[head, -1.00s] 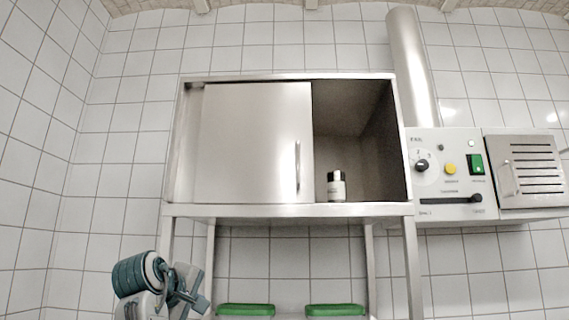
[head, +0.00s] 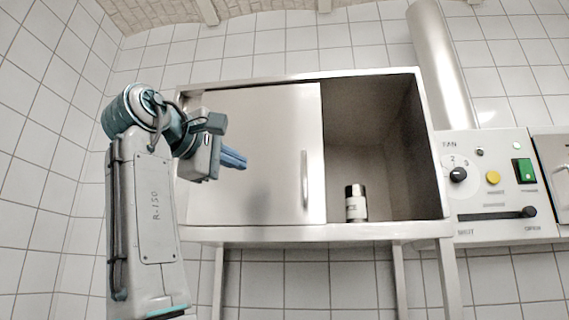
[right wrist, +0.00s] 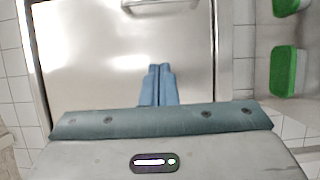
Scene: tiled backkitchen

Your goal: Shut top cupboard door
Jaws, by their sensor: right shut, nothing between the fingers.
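The top cupboard (head: 435,190) is a steel wall cabinet on legs. Its flat steel door (head: 255,140) covers the left part, with a vertical bar handle (head: 305,180) near the door's right edge. The right part is open and shows the dark inside. My right gripper (head: 240,159) is at the left of the head view, in front of the door's left part, left of the handle. Its blue fingers are shut and empty. In the right wrist view the fingers (right wrist: 158,84) point at the door (right wrist: 90,50), with the handle (right wrist: 146,3) at the top edge. Whether they touch is unclear.
A control panel (head: 490,185) with knobs is on the right, below a steel pipe (head: 440,60). Green-lidded containers (right wrist: 284,70) show in the right wrist view.

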